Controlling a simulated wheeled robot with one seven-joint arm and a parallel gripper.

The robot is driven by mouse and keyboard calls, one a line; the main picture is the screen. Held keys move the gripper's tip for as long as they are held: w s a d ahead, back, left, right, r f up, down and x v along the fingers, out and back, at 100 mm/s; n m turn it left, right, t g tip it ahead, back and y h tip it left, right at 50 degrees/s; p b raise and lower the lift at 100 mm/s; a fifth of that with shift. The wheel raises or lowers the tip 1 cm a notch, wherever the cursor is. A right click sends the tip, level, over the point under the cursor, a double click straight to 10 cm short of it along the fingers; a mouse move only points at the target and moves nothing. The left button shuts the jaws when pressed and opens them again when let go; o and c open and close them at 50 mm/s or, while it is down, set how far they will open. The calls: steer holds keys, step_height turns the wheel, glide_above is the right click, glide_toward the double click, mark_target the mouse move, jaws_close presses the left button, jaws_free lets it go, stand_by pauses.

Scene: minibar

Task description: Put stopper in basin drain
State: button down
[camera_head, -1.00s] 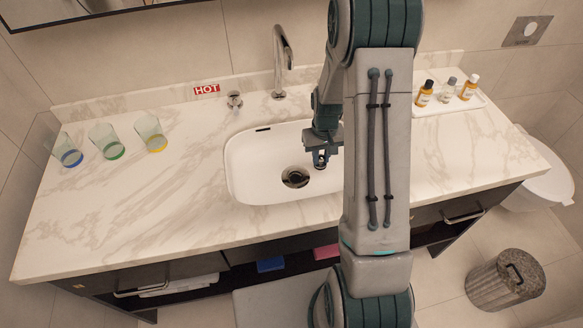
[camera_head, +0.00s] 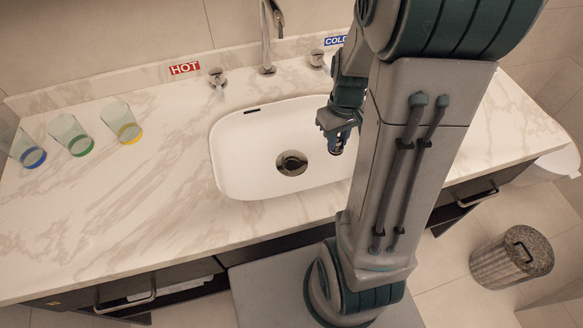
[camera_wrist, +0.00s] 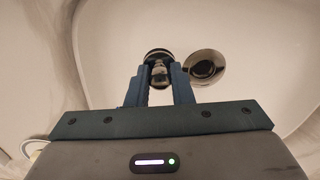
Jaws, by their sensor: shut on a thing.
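The white basin (camera_head: 239,168) is set into the marble counter. Its round metal drain (camera_head: 291,163) is open and dark in the middle; it also shows in the wrist view (camera_wrist: 204,67). My gripper (camera_head: 338,140) is over the right part of the basin, to the right of the drain. It is shut on the stopper (camera_wrist: 158,66), a small shiny metal piece with a round dark end. In the wrist view the stopper is just left of the drain and apart from it. My arm hides the basin's right end in the head view.
A faucet (camera_head: 267,40) stands behind the basin, with a hot knob (camera_head: 217,77) and a cold knob (camera_head: 317,58). Several tinted glasses, one with a yellow base (camera_head: 129,132), stand on the left counter. A lidded bin (camera_head: 511,258) is on the floor at right.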

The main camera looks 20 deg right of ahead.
steer(key=shift+a+f, duration=0.2)
steer(key=shift+a, duration=0.1)
steer(key=w+a+f, duration=0.2)
steer(key=a, duration=0.1)
steer(key=w+a+f, duration=0.2)
steer(key=a, duration=0.1)
steer(key=w+a+f, duration=0.2)
steer(key=a, duration=0.1)
steer(key=shift+a+f+p, duration=0.1)
steer(key=shift+f+p, duration=0.2)
steer(key=shift+p, duration=0.1)
steer(key=shift+f, duration=2)
steer(key=shift+f+b, duration=0.2)
steer(key=shift+b, duration=0.1)
steer(key=c, duration=1.3)
jaws_free()
steer(key=shift+r, duration=0.15)
